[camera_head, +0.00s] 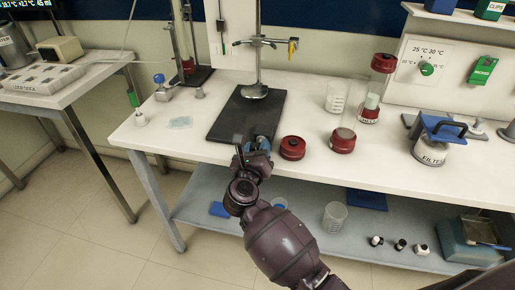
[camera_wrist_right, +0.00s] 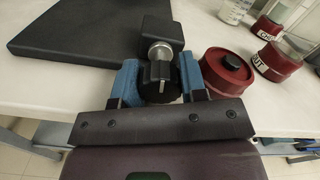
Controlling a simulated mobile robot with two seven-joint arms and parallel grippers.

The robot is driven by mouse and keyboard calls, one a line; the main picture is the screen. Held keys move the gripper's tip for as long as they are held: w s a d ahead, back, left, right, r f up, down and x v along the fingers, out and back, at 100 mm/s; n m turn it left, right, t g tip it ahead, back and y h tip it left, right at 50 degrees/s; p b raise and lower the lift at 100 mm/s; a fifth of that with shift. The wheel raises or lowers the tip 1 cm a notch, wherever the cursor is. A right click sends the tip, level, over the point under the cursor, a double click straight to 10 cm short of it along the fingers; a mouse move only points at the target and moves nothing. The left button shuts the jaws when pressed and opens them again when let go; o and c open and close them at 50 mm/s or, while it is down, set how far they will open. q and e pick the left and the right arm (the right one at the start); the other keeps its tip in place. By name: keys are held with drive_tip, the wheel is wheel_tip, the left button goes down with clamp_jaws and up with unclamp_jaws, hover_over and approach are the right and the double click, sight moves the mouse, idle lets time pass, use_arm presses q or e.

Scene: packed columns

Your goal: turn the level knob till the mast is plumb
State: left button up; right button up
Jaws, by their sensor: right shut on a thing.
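The level knob (camera_wrist_right: 160,80) is dark with a pale index mark, on a silver collar at the front edge of the black base plate (camera_head: 240,112). My right gripper (camera_head: 258,146) is at that front edge. In the right wrist view its blue fingers (camera_wrist_right: 160,84) stand on either side of the knob, shut on it. The mast (camera_head: 258,45) is a thin metal rod rising from the plate, with a clamp across it. It looks near upright; I cannot tell whether it is exactly plumb. The knob is mostly hidden by the gripper in the head view. My left gripper is not in view.
A filter canister (camera_head: 432,152) is farther right. The bench's front left (camera_head: 170,143) is clear. A lower shelf (camera_head: 300,228) lies beneath.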

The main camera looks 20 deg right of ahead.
drive_tip(key=o, duration=0.9)
drive_tip(key=shift+o, duration=0.2)
